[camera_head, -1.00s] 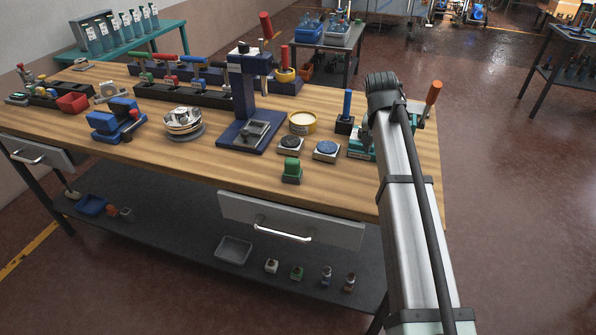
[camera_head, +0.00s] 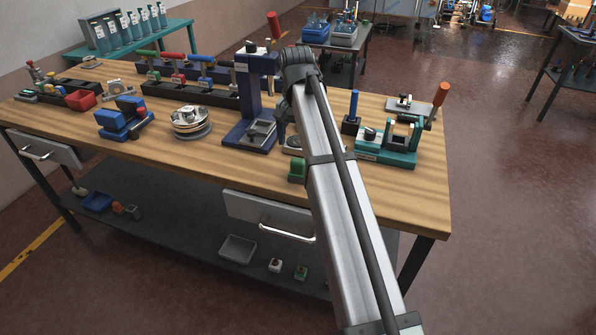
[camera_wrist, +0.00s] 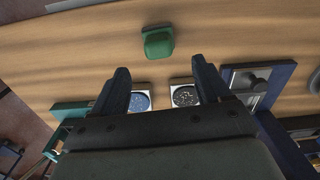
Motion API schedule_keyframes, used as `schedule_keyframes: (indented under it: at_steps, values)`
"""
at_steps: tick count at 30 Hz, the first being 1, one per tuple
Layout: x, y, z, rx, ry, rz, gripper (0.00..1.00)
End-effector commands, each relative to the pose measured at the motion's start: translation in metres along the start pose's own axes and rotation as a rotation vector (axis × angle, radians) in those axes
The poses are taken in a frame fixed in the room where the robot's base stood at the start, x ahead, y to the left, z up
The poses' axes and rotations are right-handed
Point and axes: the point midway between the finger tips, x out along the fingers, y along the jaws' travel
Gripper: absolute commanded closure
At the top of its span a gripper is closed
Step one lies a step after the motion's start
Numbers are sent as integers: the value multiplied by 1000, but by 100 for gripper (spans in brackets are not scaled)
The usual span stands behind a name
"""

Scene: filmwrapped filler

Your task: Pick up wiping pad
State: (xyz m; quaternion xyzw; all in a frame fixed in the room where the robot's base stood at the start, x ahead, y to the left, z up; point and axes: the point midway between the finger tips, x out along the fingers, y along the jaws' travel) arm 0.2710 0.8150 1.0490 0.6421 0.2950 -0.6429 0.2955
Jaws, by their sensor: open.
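No thing is clearly marked as the wiping pad. A small green block (camera_wrist: 158,42) stands on the wooden bench, ahead of the fingers and between their lines in the wrist view. It also shows in the head view (camera_head: 297,170), partly behind my arm. Two square holders lie between my fingers in the wrist view, one with a blue round top (camera_wrist: 139,101), one with a dark speckled round top (camera_wrist: 186,95). My gripper (camera_wrist: 160,66) is open, with nothing seen held, above the bench. In the head view my arm hides the gripper and the blue-topped holder.
A blue press stand (camera_head: 250,132) is left of my arm. A teal vise (camera_head: 400,157) and a blue post (camera_head: 353,108) are to its right. A round metal piece (camera_head: 190,122) sits farther left. The bench's front strip (camera_head: 215,165) is mostly clear.

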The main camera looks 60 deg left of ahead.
Motion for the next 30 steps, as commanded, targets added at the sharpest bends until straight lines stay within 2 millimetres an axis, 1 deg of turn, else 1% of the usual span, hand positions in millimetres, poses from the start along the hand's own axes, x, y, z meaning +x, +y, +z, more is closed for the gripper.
schedule_keyframes:
  at_steps: [1, 3, 6, 16, 24, 27, 30]
  values:
    - [10, 1, 1, 0, -1, 1, 23]
    - [23, 1, 1, 0, -1, 1, 23]
    - [36, 1, 0, 0, 0, 0, 23]
    - [56, 2, 0, 0, 0, 0, 23]
    - [90, 3, -1, 0, 1, 0, 23]
    - [96, 3, -1, 1, 2, -1, 23]
    - [97, 3, -2, 1, 2, -1, 23]
